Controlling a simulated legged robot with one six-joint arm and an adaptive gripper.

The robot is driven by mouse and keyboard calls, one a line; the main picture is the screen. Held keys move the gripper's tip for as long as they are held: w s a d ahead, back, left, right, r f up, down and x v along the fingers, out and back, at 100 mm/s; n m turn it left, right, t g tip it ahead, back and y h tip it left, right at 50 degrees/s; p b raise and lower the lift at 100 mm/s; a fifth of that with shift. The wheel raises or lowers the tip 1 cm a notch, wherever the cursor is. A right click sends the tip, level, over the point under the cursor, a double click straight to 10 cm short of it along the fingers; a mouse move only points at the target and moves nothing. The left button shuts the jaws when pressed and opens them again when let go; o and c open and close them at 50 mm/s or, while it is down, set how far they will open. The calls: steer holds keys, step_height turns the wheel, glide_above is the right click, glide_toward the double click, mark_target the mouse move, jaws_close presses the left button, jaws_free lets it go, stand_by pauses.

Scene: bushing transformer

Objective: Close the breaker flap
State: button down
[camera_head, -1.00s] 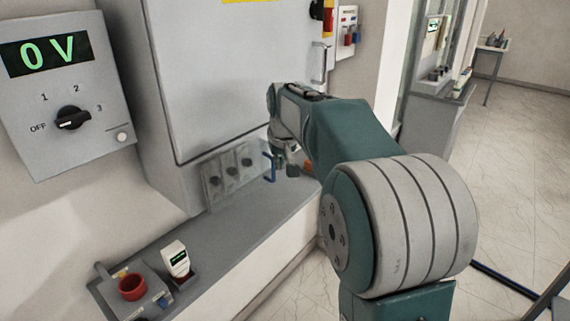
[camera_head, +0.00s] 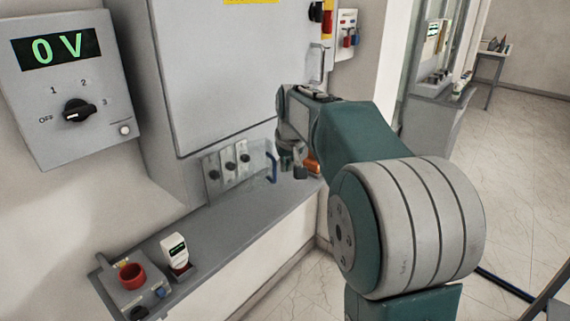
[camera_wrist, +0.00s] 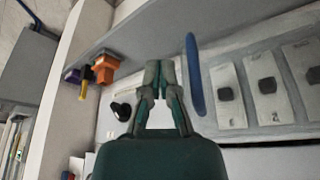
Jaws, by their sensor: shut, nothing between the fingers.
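The breaker flap (camera_head: 261,156) is a clear panel in the head view, below the grey cabinet and at the right of the breakers. Its exact angle is hard to tell. Its blue handle (camera_head: 272,167) stands at its right edge; the handle also shows in the wrist view (camera_wrist: 194,75). A row of three breakers (camera_head: 230,166) with dark switches shows there and at the right of the wrist view (camera_wrist: 267,86). My gripper (camera_head: 300,172) is shut and empty, just right of the handle. In the wrist view its closed fingertips (camera_wrist: 160,68) lie left of the handle, apparently with a narrow gap.
A grey ledge (camera_head: 215,222) runs below the breakers, with a red round part (camera_head: 132,275) and a small white meter (camera_head: 174,250) at its near end. An orange part (camera_wrist: 104,68) is beside my gripper. A 0 V panel (camera_head: 68,85) hangs at left. Open floor lies right.

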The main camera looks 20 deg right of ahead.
steer(key=s+d+r, duration=0.3)
steer(key=r, duration=0.6)
steer(key=s+a+n+y, duration=0.2)
steer(key=s+n, duration=0.4)
steer(key=w+a+f, duration=0.3)
steer(key=w+f, duration=0.4)
steer(key=f, duration=0.2)
steer(key=shift+w+d+n+g+y, duration=0.1)
steer(key=shift+w+n+g+y, duration=0.2)
steer(key=shift+w+n, duration=0.85)
steer(key=shift+w+n+g+y, duration=0.25)
steer(key=shift+w+n, duration=0.3)
steer(key=shift+w, duration=1.05)
